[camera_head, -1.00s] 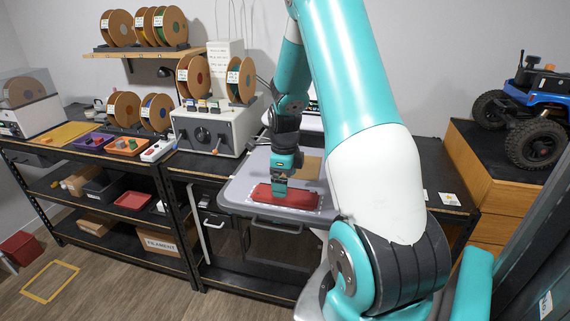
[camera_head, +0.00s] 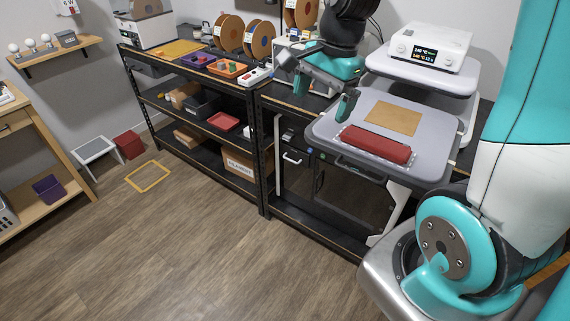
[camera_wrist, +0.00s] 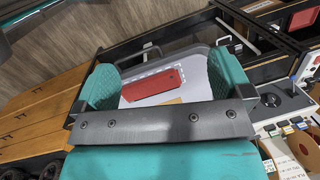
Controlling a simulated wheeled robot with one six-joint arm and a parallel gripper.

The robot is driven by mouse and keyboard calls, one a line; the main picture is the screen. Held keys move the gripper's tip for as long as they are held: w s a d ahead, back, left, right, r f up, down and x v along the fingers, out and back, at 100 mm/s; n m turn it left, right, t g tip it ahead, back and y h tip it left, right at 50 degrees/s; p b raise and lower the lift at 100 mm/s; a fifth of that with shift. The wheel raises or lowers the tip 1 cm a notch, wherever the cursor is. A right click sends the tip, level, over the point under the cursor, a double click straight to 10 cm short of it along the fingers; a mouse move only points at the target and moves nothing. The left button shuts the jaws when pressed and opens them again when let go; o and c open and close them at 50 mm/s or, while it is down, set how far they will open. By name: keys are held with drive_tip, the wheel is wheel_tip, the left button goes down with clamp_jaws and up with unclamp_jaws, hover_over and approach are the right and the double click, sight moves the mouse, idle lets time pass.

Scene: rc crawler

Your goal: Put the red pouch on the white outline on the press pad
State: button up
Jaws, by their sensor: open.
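The red pouch (camera_head: 376,144) lies flat near the front edge of the grey press pad (camera_head: 335,122). Bits of the white outline (camera_head: 343,144) show along the pouch's edges, and the pouch covers the area inside it. In the wrist view the pouch (camera_wrist: 152,84) appears between my fingers but well beyond them, with outline dashes along one side. My gripper (camera_head: 323,92) is open and empty, up and left of the pouch in the head view and apart from it. Its two spread teal fingers show in the wrist view (camera_wrist: 163,72).
A tan sheet (camera_head: 393,118) lies on the pad behind the pouch. The press's white control unit (camera_head: 432,46) stands above and behind the pad. A shelf rack (camera_head: 215,125) with trays and spools stands to the left. Open wooden floor (camera_head: 190,235) lies in front.

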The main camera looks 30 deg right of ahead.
drive_tip(key=s+a+r+n+y, duration=0.1)
drive_tip(key=s+a+n, duration=0.6)
drive_tip(key=a+n, duration=0.2)
drive_tip(key=s+a+r+n+g+y, duration=0.1)
drive_tip(key=s+a+r+n, duration=0.1)
drive_tip(key=s+a+n, duration=0.6)
drive_tip(key=a+n, duration=0.1)
drive_tip(key=n, duration=0.4)
drive_tip(key=shift+s+a+n+y, duration=0.25)
drive_tip(key=shift+n+y, duration=0.05)
drive_tip(key=shift+y, duration=0.1)
